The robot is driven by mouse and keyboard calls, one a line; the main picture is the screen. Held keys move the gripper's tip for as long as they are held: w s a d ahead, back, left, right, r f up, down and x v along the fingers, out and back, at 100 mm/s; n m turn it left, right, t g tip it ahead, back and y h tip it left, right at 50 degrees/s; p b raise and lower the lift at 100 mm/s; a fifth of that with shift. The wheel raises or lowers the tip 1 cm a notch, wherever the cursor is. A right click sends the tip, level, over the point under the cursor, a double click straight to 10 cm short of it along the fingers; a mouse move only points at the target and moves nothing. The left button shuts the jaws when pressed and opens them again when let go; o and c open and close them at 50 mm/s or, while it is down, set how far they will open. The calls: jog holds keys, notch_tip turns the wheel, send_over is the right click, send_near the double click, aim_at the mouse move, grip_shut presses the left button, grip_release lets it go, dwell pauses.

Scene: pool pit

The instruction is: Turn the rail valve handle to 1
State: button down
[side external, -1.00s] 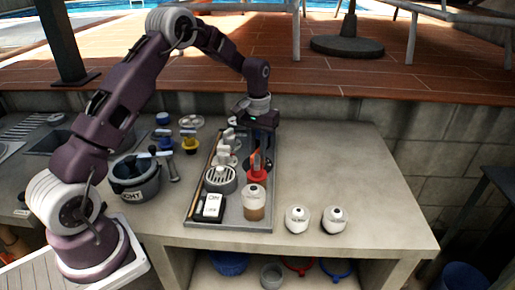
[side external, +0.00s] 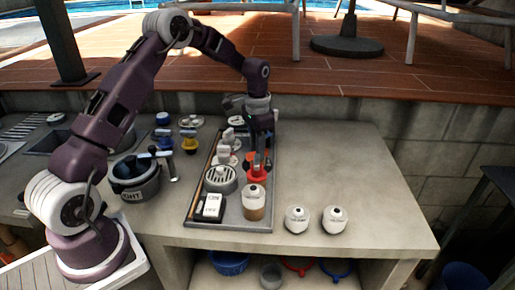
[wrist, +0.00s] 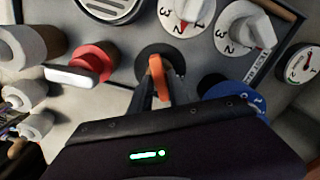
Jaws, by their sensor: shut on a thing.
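An orange handle (wrist: 157,76) stands on a round dark base in the wrist view. My gripper (wrist: 159,90) has one finger on each side of it and is shut on it. In the side external view my gripper (side external: 259,165) reaches down into the right part of the grey tray (side external: 228,224), behind a red knob (side external: 257,177). The fingers hide most of the orange handle there. White dials (wrist: 187,12) and (wrist: 247,28) bear numbers 1, 2 and 3 and white handles. I cannot read any number beside the orange handle, nor a rail label.
In the wrist view the red knob with a white bar (wrist: 72,77) is close left, and a blue numbered dial (wrist: 235,95) close right. The counter's right is clear.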

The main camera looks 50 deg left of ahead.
dwell(0.5)
jog(key=c, duration=1.4)
grip_release()
jog(key=shift+r, duration=0.1)
notch_tip(320, 180, up, 7)
jog(key=shift+f, duration=0.1)
jog(key=shift+s+d+r, duration=0.1)
jog(key=shift+d+r, duration=0.05)
jog(key=shift+r, duration=0.2)
jog(key=s+d+r+n+t, duration=0.1)
jog(key=s+d+r, duration=0.4)
jog(key=s+r, duration=0.2)
jog(key=s+d+r+t, duration=0.2)
jog(key=s+d+r, duration=0.2)
jog(key=s+r, duration=0.4)
jog(key=s+d+f+n+t, duration=0.1)
jog(key=s+d, duration=0.1)
jog(key=s, duration=0.6)
jog(key=s+d+f+t, duration=0.1)
jog(key=s+d, duration=0.1)
jog(key=s, duration=0.7)
jog(key=shift+s+d+n+t, duration=0.3)
jog(key=shift+d+n, duration=0.05)
jog(key=shift+n, duration=0.05)
